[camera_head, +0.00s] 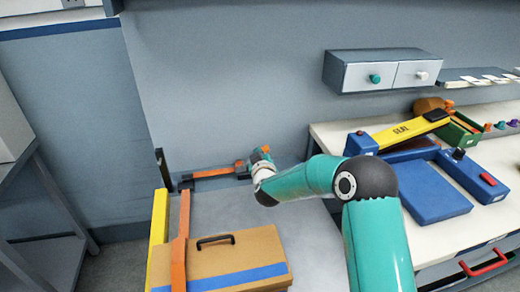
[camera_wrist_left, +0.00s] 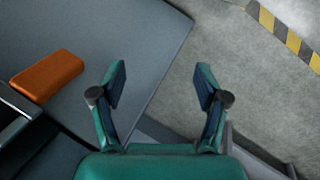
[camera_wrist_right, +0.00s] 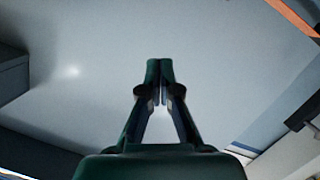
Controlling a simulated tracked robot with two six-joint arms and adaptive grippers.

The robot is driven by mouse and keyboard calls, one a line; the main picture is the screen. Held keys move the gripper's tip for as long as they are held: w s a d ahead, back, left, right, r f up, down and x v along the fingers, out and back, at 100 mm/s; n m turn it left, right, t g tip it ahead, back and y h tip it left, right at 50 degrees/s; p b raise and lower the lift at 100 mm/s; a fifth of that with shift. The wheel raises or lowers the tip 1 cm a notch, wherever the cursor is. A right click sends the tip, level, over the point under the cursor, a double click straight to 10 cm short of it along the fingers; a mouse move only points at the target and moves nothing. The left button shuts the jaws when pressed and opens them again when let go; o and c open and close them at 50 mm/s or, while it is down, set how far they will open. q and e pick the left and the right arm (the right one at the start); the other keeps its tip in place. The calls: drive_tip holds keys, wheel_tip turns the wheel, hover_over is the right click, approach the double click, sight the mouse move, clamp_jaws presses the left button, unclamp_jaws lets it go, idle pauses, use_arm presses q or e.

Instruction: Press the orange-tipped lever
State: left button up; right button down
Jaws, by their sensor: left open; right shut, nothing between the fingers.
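My right arm reaches across the head view, and its wrist end is in front of the grey wall, close to an orange bar (camera_head: 212,172). The fingers cannot be made out there. In the right wrist view my right gripper (camera_wrist_right: 160,75) is shut and empty, facing a plain grey surface. An orange strip (camera_wrist_right: 297,14) shows at that view's top right corner. No orange-tipped lever can be told for certain; small orange parts show beside my right wrist. My left gripper (camera_wrist_left: 160,86) is open and empty in the left wrist view, and is outside the head view.
A cardboard box (camera_head: 225,257) with a black handle stands beside an orange upright (camera_head: 180,235) and a yellow post (camera_head: 159,235). A white bench (camera_head: 448,240) at right holds a blue device (camera_head: 440,195) and a yellow beam (camera_head: 400,132). An orange block (camera_wrist_left: 46,76) lies on a grey surface.

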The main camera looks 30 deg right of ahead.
drive_tip(key=shift+d, duration=0.1)
drive_tip(key=w+d+f+p, duration=0.1)
drive_tip(key=w+d+f, duration=0.4)
drive_tip(key=w, duration=0.3)
drive_tip(key=shift+w+d+f, duration=0.2)
drive_tip(key=shift+w+f, duration=0.05)
drive_tip(key=shift+f, duration=0.15)
idle(0.4)
